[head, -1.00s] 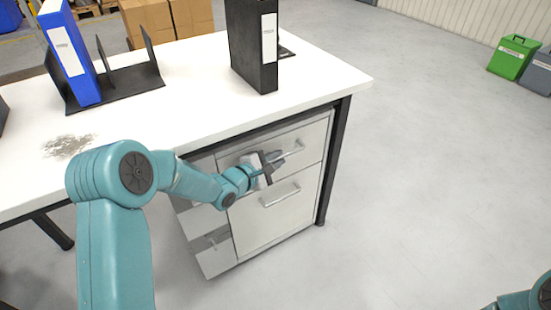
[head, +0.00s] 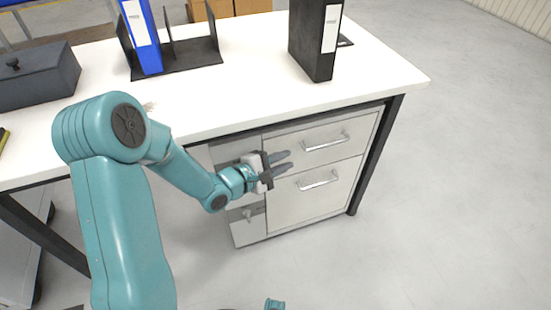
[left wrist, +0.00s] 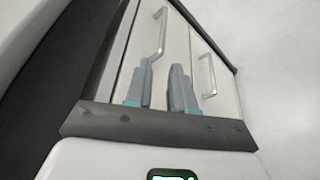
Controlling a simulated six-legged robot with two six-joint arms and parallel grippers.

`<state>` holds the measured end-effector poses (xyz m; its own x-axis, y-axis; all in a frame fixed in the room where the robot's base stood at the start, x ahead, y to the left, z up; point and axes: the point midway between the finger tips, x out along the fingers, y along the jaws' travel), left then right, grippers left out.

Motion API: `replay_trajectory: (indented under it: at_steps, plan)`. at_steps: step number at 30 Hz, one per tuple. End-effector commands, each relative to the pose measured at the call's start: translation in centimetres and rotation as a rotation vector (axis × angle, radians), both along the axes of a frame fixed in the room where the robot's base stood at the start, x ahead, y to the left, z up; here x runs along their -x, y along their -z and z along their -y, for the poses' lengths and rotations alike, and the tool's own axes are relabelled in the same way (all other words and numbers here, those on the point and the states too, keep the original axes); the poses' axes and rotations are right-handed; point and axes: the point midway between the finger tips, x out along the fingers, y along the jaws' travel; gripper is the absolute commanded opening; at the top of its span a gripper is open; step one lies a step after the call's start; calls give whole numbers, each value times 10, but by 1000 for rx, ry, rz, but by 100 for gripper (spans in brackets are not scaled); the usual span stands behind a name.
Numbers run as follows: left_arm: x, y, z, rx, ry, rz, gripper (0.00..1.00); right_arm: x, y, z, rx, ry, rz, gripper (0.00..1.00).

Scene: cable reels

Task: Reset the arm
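My left arm comes in from the left in the head view, and its gripper (head: 284,164) is in front of the white drawer cabinet under the desk. It is left of the top drawer's handle (head: 326,142) and apart from it. Its two grey fingers stand apart with nothing between them. In the left wrist view the fingers (left wrist: 160,88) show a gap, with one drawer handle (left wrist: 161,30) beyond them and the other (left wrist: 207,75) to their right. The drawers look shut. Only a small teal piece of what may be my right arm shows at the bottom edge; its gripper is not visible.
The white desk (head: 230,95) bears a black binder (head: 313,40), a blue binder (head: 140,38) in a black rack (head: 190,60), and a dark lidded box (head: 38,78). A black desk leg (head: 376,155) stands right of the drawers. The floor on the right is clear.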

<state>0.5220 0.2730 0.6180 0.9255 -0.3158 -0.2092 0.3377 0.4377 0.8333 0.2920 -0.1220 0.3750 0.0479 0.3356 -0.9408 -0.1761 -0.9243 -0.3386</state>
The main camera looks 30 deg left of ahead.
Motion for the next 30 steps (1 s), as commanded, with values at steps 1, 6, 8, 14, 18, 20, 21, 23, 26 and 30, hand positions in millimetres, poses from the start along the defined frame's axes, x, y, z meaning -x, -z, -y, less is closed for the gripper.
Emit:
replay_trajectory:
  at_steps: [1, 6, 8, 14, 18, 20, 21, 23, 26, 30]
  plan:
    - [8, -3, -4, 1, -4, -2, 23, 1, -4, 0, 0, -3, -1, 0]
    - [22, -5, -8, -1, 0, 0, 23, 1, -6, -1, -1, -5, -2, 0]
    - [23, -5, -8, -1, 2, 0, 23, 2, -6, -1, -1, -5, -2, 0]
    - [24, -5, -7, 0, 2, 0, 23, 2, -6, -1, -1, -5, -2, 0]
    - [24, -5, -7, 0, 2, 0, 23, 2, -6, -1, -1, -5, -2, 0]
    - [24, -5, -7, 0, 2, 0, 23, 2, -6, -1, -1, -5, -2, 0]
    - [24, -5, -7, 0, 2, 0, 23, 2, -6, -1, -1, -5, -2, 0]
    - [23, -5, -6, -1, 5, 1, 23, 2, -6, -1, -1, -5, -2, 0]
    - [21, -2, 11, 10, 43, -5, 23, 2, -6, -1, -1, -5, -2, 0]
    - [25, 36, 76, 82, 149, -103, 23, 1, -6, -1, -1, -5, -2, 0]
